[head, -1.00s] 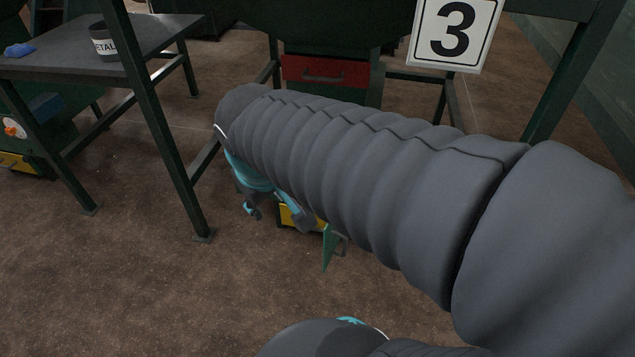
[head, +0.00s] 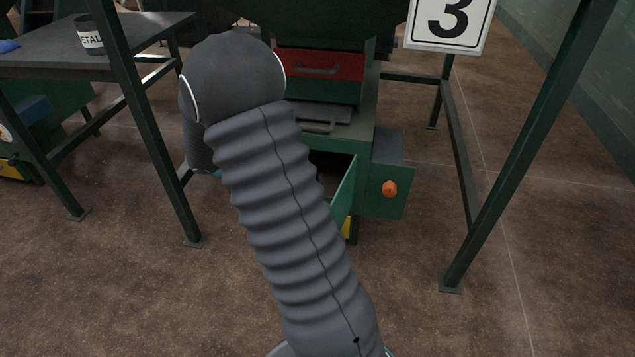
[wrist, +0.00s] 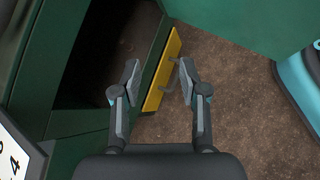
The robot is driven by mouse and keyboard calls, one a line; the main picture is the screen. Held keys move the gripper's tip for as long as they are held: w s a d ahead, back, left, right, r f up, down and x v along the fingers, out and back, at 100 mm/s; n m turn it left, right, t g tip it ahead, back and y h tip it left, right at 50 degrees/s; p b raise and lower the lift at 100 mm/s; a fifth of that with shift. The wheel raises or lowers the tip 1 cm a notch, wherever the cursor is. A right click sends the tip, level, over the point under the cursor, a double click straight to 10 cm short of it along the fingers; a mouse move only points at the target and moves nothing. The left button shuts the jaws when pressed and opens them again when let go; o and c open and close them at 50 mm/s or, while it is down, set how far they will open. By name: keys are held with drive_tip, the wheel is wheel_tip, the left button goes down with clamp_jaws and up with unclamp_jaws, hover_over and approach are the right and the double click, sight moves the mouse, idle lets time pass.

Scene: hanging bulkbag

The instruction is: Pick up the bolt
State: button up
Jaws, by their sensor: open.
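I cannot make out a bolt in either current view. My gripper (wrist: 158,78) is open in the wrist view, with nothing visible between its fingers. Its fingers are spread in front of a yellow panel with a handle (wrist: 163,68), and I cannot tell whether they touch it. Left of the panel is a dark opening in a green machine (wrist: 35,70). In the head view my arm hides the gripper.
A grey table (head: 50,67) at the left holds a dark container marked METAL (head: 89,35). An open green door (head: 345,192) and an orange knob (head: 389,189) are on the machine. Green frame legs (head: 520,150) stand around it. Brown floor is clear at lower right.

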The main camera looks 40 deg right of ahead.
drive_tip(key=w+d+f+n+t+h+b, duration=0.15)
drive_tip(key=w+d+f+n+h, duration=0.4)
drive_tip(key=f, duration=0.55)
drive_tip(key=shift+g+y, duration=0.25)
drive_tip(key=shift+y, duration=0.6)
drive_tip(key=x, duration=0.4)
drive_tip(key=w+b+x, duration=0.1)
drive_tip(key=x, duration=0.3)
drive_tip(key=w+x, duration=0.1)
drive_tip(key=x, duration=0.3)
drive_tip(key=shift+d+b, duration=0.4)
drive_tip(key=shift+d, duration=0.05)
clamp_jaws()
